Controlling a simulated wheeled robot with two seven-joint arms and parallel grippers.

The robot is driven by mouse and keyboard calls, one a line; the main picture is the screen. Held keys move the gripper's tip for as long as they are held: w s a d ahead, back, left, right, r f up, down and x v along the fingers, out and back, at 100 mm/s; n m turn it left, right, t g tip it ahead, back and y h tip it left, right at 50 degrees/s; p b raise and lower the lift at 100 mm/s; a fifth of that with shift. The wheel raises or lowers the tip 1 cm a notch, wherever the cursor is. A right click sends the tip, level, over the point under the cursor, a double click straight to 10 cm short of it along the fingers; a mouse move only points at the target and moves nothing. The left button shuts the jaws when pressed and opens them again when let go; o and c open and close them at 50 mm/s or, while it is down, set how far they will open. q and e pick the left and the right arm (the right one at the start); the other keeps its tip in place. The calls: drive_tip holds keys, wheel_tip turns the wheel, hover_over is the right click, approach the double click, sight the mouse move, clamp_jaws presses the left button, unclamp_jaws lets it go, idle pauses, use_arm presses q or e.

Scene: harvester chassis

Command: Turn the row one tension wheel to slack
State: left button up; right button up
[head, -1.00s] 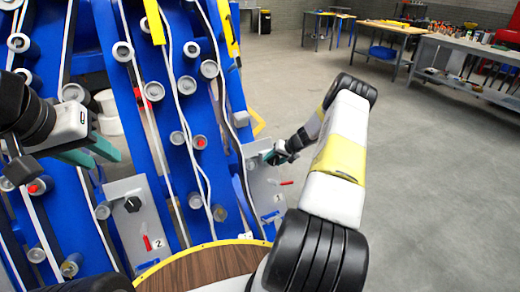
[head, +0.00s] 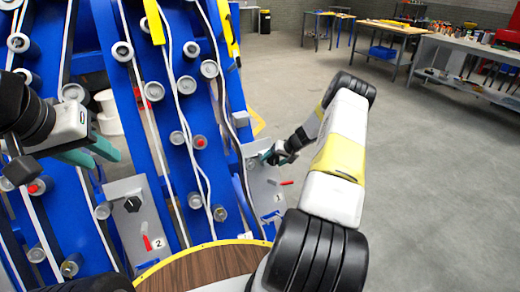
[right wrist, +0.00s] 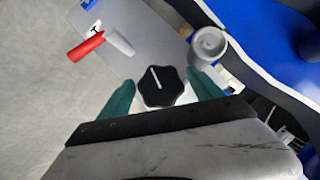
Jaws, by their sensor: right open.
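The row one tension wheel (right wrist: 160,87) is a black lobed knob with a white pointer line, seen in the right wrist view. The line runs nearly along the picture's vertical, its top tilted slightly left. My right gripper (right wrist: 161,76) is open, with one teal finger on each side of the wheel. Small gaps seem to show, and I cannot tell whether either finger touches it. In the head view my right gripper (head: 270,157) is at the grey row one panel (head: 258,187) and hides the wheel. My left gripper (head: 98,155) is open and empty, above the blue frame at left.
A red-handled lever (right wrist: 86,46) and a pale roller (right wrist: 208,43) are close to the wheel. The row two panel (head: 125,225) has its own black knob (head: 132,203). Blue rails with rollers and white strands fill the left. Open floor lies at right.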

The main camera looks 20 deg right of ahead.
drive_tip(key=v, duration=0.7)
drive_tip(key=shift+r, duration=0.3)
drive_tip(key=shift+s+d, duration=0.1)
drive_tip(key=shift+s, duration=0.05)
drive_tip(key=s+a+r+n, duration=0.1)
drive_tip(key=s+a+r, duration=0.3)
drive_tip(key=r, duration=0.5)
drive_tip(key=s+a+r+n+g+h, duration=0.1)
drive_tip(key=s+a+r, duration=0.1)
drive_tip(key=a+r, duration=0.65)
drive_tip(key=s+a+r+n, duration=0.1)
drive_tip(key=s+a+r, duration=0.25)
drive_tip(key=r, duration=0.75)
drive_tip(key=s+a+r+n, duration=0.1)
drive_tip(key=s+a+r, duration=0.25)
drive_tip(key=s, duration=0.25)
drive_tip(key=s+a+r, duration=0.3)
drive_tip(key=s+r, duration=0.2)
drive_tip(key=s, duration=0.1)
drive_tip(key=s+a+r+t+h, duration=0.1)
drive_tip(key=s+a, duration=0.1)
drive_tip(key=s, duration=1.2)
drive_tip(key=shift+s+a, duration=0.2)
